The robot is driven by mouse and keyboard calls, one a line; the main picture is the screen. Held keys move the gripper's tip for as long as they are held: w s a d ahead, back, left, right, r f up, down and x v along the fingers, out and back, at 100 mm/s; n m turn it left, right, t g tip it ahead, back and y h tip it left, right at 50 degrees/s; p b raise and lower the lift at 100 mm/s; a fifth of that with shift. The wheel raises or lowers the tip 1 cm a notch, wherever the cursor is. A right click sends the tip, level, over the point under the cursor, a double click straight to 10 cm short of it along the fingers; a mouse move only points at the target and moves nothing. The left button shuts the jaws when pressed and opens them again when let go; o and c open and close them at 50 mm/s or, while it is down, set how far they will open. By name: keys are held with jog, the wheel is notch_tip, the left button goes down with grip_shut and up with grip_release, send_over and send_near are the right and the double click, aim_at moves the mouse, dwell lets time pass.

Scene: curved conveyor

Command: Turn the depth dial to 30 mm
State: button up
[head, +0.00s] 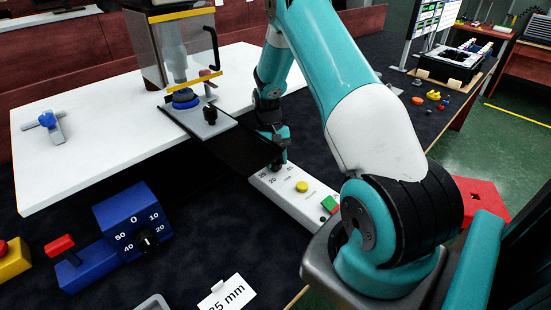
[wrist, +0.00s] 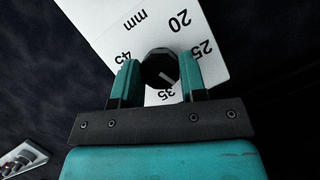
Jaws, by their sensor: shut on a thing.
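The depth dial is a black knob (wrist: 160,66) on a white panel (wrist: 112,22), seen in the wrist view. Around it I read 20, 25, 35, 45 and "mm"; the 30 mark is not visible, and my right finger covers part of the ring. A pale pointer line shows on the knob, low and right of its middle, but its exact reading is unclear. My gripper (wrist: 160,82) is shut on the knob, one finger on each side. In the head view my gripper (head: 279,164) is at the far-left end of the white panel (head: 318,207) and hides the knob.
The panel also bears a yellow button (head: 302,187), a green button (head: 328,203) and a red part. A blue box (head: 125,215) with its own 0–50 dial stands left. A card (head: 226,295) reads "35 mm". A clear-walled machine (head: 150,45) stands behind on the white table (head: 90,130).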

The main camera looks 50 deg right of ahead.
jog(key=shift+n, duration=0.3)
jog(key=o, duration=0.9)
jog(key=b+v, duration=0.1)
jog(key=v, duration=1.6)
jog(key=shift+a+r, duration=0.15)
jog(key=shift+r, duration=0.15)
